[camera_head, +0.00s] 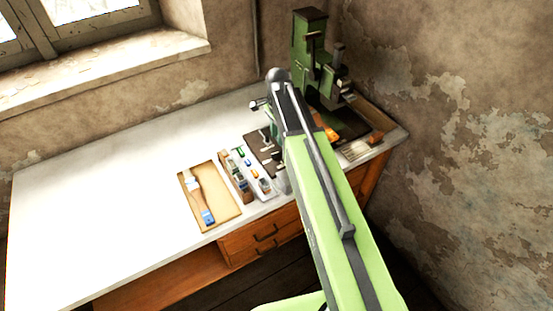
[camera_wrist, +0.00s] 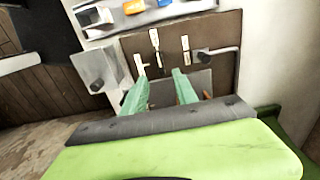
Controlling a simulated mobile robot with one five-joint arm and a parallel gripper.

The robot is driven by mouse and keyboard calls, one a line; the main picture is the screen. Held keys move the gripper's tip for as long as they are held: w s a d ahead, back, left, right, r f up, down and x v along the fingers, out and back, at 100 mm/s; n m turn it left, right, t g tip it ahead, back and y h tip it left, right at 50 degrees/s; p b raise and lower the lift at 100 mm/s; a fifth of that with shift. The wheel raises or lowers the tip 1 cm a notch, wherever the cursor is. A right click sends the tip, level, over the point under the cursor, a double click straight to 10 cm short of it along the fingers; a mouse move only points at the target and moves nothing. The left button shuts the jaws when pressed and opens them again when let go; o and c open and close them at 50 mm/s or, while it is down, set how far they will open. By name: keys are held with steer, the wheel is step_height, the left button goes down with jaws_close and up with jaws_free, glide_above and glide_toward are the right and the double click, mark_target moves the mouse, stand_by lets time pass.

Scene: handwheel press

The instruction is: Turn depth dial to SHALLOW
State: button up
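My gripper (camera_wrist: 160,84) shows in the wrist view as two green fingers with a clear gap between them and nothing visible in it. The fingertips reach over the lower part of a dark brown plate (camera_wrist: 222,28). The plate carries dark levers or knobs with white label strips (camera_wrist: 155,39). The labels are too small to read, so I cannot tell which control is the depth dial. Whether the fingers touch anything is unclear. In the head view the plate (camera_head: 254,141) lies on the bench and my arm hides part of it. The green handwheel press (camera_head: 306,45) stands behind.
The pale bench (camera_head: 100,205) is clear on its left. A tan tray (camera_head: 185,182) with a brush (camera_head: 196,190), a box of small bottles (camera_head: 238,182) and a pale tray with coloured pieces (camera_head: 270,194) stand left of the plate. A wall closes the right side.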

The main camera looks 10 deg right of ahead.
mark_target(278, 152)
step_height(278, 152, down, 8)
steer(key=b, duration=0.6)
steer(key=shift+f+b, duration=0.2)
steer(key=shift+b, duration=0.2)
steer(key=shift+r, duration=0.1)
steer(key=shift+c, duration=0.4)
jaws_close()
